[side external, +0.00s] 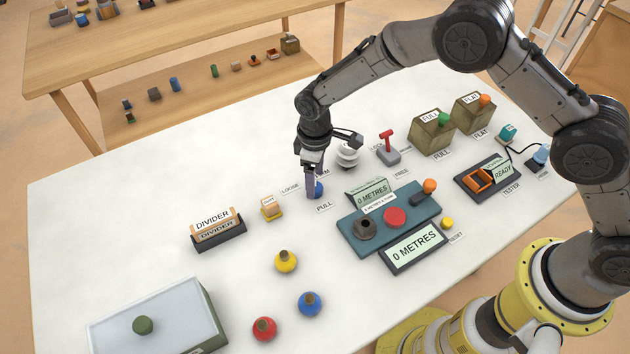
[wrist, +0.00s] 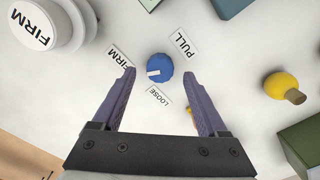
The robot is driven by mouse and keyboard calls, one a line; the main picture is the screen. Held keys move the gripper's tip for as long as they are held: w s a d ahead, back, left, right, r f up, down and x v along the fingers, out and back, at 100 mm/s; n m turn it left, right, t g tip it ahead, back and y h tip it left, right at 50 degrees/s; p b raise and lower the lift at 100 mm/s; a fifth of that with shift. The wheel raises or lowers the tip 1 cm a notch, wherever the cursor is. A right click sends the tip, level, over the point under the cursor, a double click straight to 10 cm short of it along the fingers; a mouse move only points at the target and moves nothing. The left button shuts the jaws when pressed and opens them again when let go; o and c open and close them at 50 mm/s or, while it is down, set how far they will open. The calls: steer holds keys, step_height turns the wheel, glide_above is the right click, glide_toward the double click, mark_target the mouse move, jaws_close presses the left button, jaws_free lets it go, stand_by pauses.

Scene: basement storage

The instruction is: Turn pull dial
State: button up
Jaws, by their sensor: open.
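The pull dial is a small blue knob (wrist: 160,67) on the white table, with a white mark on its left side, facing between the FIRM label (wrist: 120,58) and the LOOSE label (wrist: 159,95). A PULL label (wrist: 186,44) lies beside it. In the side view the dial (side external: 319,189) is partly hidden by my gripper (side external: 311,188), which points down over it. In the wrist view my gripper (wrist: 159,75) is open, with one finger on each side of the dial and gaps on both sides. Whether the fingertips are at the dial's height is unclear.
A white round stacked piece (side external: 347,156) marked FIRM stands close behind the dial. A teal device (side external: 365,238) with a red button and orange-tipped lever stands to the right.

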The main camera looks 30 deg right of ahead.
step_height(320, 180, up, 12)
stand_by(0.3)
steer(key=shift+f, duration=0.15)
steer(key=s+d+r+m+t, duration=0.1)
steer(key=d+r+t, duration=0.1)
steer(key=d+r, duration=0.5)
steer(key=s+d+r+m+t, duration=0.1)
steer(key=d+r, duration=0.2)
steer(key=r, duration=0.8)
steer(key=s+d+r+m+t, duration=0.2)
steer(key=s+d+r+m, duration=0.1)
steer(key=s+d+r, duration=0.55)
steer(key=s+d+f+m, duration=0.2)
steer(key=s+f, duration=0.2)
steer(key=s, duration=0.5)
steer(key=s+d+f+m, duration=0.1)
steer(key=s+f, duration=0.4)
steer(key=s, duration=0.5)
steer(key=shift+s+d+m+t, duration=0.3)
steer(key=shift+d+m, duration=0.1)
steer(key=shift+d, duration=0.35)
